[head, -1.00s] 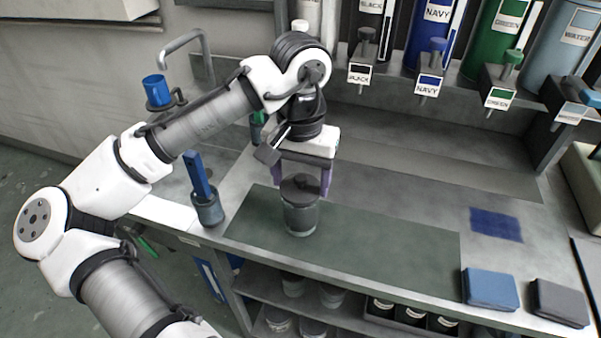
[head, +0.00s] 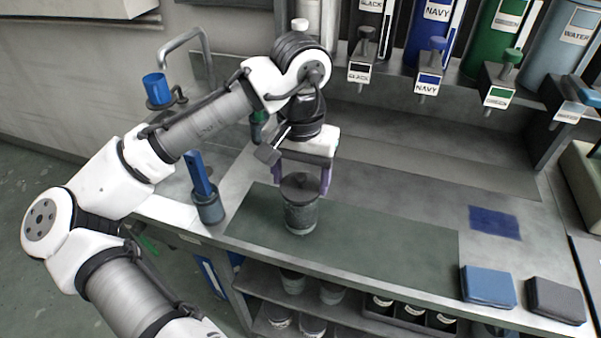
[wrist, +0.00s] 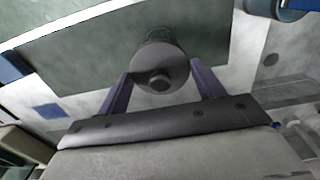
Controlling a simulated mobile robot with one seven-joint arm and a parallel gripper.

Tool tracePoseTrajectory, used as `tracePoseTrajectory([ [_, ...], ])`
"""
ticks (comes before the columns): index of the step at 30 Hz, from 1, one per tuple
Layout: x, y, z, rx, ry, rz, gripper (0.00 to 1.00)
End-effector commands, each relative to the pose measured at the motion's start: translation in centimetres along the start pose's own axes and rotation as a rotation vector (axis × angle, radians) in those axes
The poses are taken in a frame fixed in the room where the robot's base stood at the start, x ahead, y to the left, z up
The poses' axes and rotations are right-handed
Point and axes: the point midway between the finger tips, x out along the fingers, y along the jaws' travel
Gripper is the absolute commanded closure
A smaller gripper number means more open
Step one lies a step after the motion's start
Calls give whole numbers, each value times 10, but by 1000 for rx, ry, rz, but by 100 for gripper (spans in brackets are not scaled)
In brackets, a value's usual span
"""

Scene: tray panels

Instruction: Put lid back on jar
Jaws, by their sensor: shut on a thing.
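The jar (head: 300,218) is a small grey, see-through-looking cylinder standing upright near the left end of the dark green mat. The dark round lid (head: 300,184) is at the jar's mouth, between the purple fingers of my gripper (head: 301,188). My gripper is shut on the lid from both sides, pointing down. In the wrist view the lid (wrist: 158,58) shows from above with its round knob, covering most of the jar. I cannot tell whether the lid rests on the rim or hovers just above it.
The green mat (head: 390,246) is otherwise clear. A blue-handled tool stands in a cup (head: 209,207) to the left. Labelled dye tanks with taps (head: 430,65) line the back. Shelves below hold several jars.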

Motion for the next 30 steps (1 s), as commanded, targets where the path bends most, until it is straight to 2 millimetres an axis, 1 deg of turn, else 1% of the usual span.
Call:
tracePoseTrajectory([
  [5,0,0,0,0,0,0,54],
  [6,0,0,0,0,0,0,27],
  [11,0,0,0,0,0,0,7],
  [16,0,0,0,0,0,0,7],
  [17,0,0,0,0,0,0,6],
  [18,0,0,0,0,0,0,0],
  [19,0,0,0,0,0,0,0],
  [26,-1,0,0,0,0,0,0],
  [30,-7,0,0,0,0,0,0],
])
